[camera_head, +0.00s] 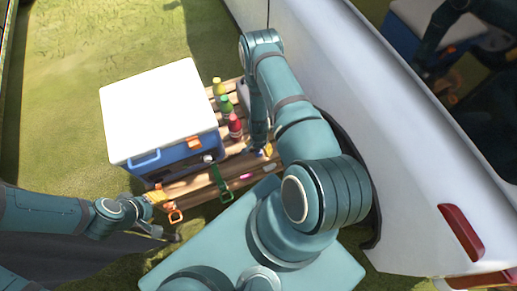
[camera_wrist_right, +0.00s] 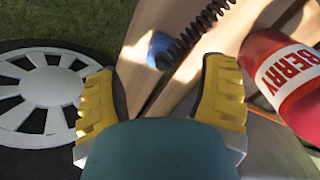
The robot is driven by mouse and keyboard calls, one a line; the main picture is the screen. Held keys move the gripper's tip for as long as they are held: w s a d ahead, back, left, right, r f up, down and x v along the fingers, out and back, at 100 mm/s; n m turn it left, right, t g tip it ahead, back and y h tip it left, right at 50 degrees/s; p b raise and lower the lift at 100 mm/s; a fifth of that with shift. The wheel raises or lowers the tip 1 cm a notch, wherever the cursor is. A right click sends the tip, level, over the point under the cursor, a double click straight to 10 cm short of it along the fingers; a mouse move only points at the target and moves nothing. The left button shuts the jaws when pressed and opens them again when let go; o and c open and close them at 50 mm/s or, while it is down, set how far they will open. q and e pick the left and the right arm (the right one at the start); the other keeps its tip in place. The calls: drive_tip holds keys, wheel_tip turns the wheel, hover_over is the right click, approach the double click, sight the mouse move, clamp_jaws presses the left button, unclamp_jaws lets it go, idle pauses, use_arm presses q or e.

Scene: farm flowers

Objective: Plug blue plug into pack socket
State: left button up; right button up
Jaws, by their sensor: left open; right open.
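A blue plug (camera_wrist_right: 162,48) with a black coiled cord lies on the wooden slats in the right wrist view. My right gripper (camera_wrist_right: 160,78) is open, with its yellow fingers spread to either side below the plug; nothing is between them. In the head view my right gripper (camera_head: 264,150) is small and partly hidden by its arm at the right end of the slatted table. My left gripper (camera_head: 158,214) is open at the table's front left edge, near an orange clip. I cannot make out the pack socket in either view.
A blue cooler with a white lid (camera_head: 160,105) fills the left of the slatted table (camera_head: 200,188). Yellow, green and red bottles (camera_head: 235,126) stand beside it; the red one (camera_wrist_right: 292,80) is right of my right gripper. A white vehicle (camera_head: 330,70) borders the right, its wheel (camera_wrist_right: 40,95) close by.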

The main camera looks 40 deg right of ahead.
sight(258, 150)
wheel_tip(258, 150, down, 5)
drive_tip(key=shift+w+f+b, duration=0.1)
drive_tip(key=shift+b, duration=0.6)
drive_tip(key=c, duration=1.2)
